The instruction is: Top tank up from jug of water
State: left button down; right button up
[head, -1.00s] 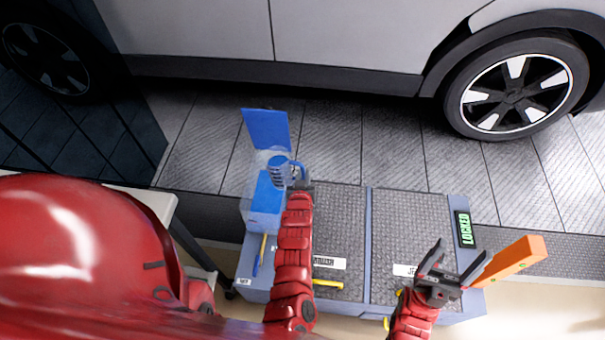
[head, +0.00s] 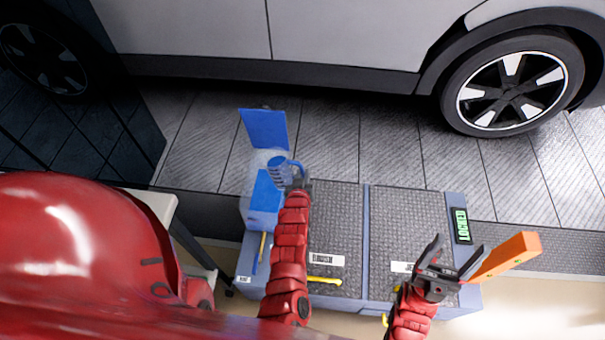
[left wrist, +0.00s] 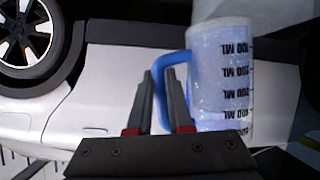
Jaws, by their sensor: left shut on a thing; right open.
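The jug (head: 277,172) is clear with a blue handle and dark ML markings. It also shows in the left wrist view (left wrist: 222,75), with a pale bluish look inside; I cannot tell its exact tilt or water level. My left gripper (head: 297,180) is shut on the jug's handle, its fingers through the handle in the left wrist view (left wrist: 160,100). The jug is above the translucent tank (head: 262,221), whose blue lid (head: 265,130) stands open at the back. The tank's opening is partly hidden by the jug. My right gripper (head: 460,258) is open and empty at the right.
The tank stands at the left end of a grey chest with dark ribbed lids (head: 411,225). A green-lit lock display (head: 461,225) and an orange wedge-shaped piece (head: 507,257) are at the right, the latter close to my right gripper. A white car (head: 340,35) stands behind.

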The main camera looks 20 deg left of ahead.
aim_at(300, 166)
pick_arm(q)
jog(key=shift+d+r+n+h+p, duration=0.2)
jog(key=shift+r+n+h+p, duration=0.1)
jog(key=shift+r+p, duration=0.3)
dwell(0.3)
jog(key=shift+w+r+n, duration=0.1)
jog(key=shift+r+n, duration=0.2)
jog(key=shift+d+r+n+h+b, duration=0.15)
jog(key=shift+r+n+h+b, duration=0.15)
jog(key=shift+h+b, duration=0.15)
jog(key=shift+r+n+h+b, duration=0.5)
jog(key=shift+h+b, duration=0.05)
jog(key=shift+b, duration=0.6)
dwell(0.6)
jog(key=shift+r+n+h+b, duration=0.4)
jog(key=shift+n+b, duration=0.1)
jog(key=shift+b, duration=0.8)
dwell(0.5)
jog(key=shift+a+r+n+h+b, duration=0.35)
jog(key=shift+a+n+h+b, duration=0.4)
jog(key=shift+b, duration=1.25)
dwell(0.8)
